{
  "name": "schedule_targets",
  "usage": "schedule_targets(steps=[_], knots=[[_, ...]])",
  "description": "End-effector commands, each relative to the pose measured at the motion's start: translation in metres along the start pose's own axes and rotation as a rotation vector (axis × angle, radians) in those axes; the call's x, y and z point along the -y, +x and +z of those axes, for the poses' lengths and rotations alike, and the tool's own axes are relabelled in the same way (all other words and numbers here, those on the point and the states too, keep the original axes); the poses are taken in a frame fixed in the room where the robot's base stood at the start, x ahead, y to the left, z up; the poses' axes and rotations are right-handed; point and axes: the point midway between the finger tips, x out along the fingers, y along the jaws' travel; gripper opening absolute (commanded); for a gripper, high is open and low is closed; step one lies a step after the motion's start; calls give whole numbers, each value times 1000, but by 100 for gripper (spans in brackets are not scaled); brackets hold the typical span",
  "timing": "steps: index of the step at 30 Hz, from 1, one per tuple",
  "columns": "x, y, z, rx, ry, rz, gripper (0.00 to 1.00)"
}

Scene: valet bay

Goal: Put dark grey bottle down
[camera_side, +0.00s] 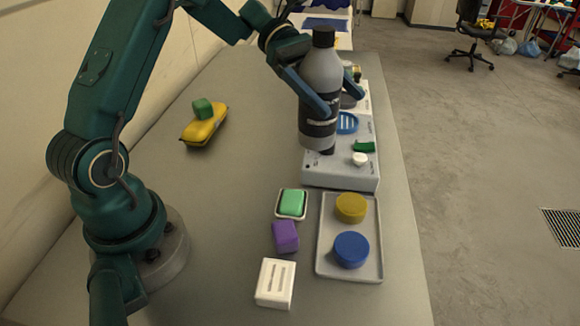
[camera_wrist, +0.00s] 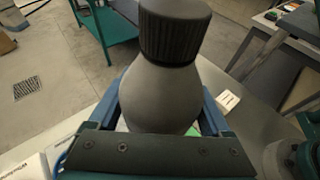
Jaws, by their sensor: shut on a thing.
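The dark grey bottle (camera_side: 322,75) has a black cap and a dark label, and is upright in the side view. My gripper (camera_side: 333,92) is shut around the bottle's body, one blue finger on each side. The bottle's lower end is in front of the light grey panel (camera_side: 340,178); I cannot tell whether it touches anything. In the wrist view the bottle's shoulder and ribbed black cap (camera_wrist: 173,30) fill the middle, between the blue fingers of my gripper (camera_wrist: 165,105). The bottle hides part of the panel.
The panel carries a blue slotted disc (camera_side: 347,122), a green piece (camera_side: 364,147) and a white knob (camera_side: 360,159). A grey tray (camera_side: 350,275) holds yellow and blue discs. Green soap (camera_side: 292,203), a purple block (camera_side: 285,237) and a white box (camera_side: 275,283) lie left of it.

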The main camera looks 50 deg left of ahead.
Motion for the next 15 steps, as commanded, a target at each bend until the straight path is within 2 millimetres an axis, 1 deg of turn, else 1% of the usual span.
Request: schedule_targets(steps=[1, 3, 6, 10, 12, 15], knots=[[-8, -22, -11, 3, -30, 75, 0], [-16, -48, -23, 2, -62, 159, 0], [-20, -80, -39, 5, -103, 259, 0], [-19, -109, -53, 9, -138, 343, 0], [-18, -118, -57, 11, -151, 368, 0], [-17, -123, -65, 13, -163, 386, 0]])
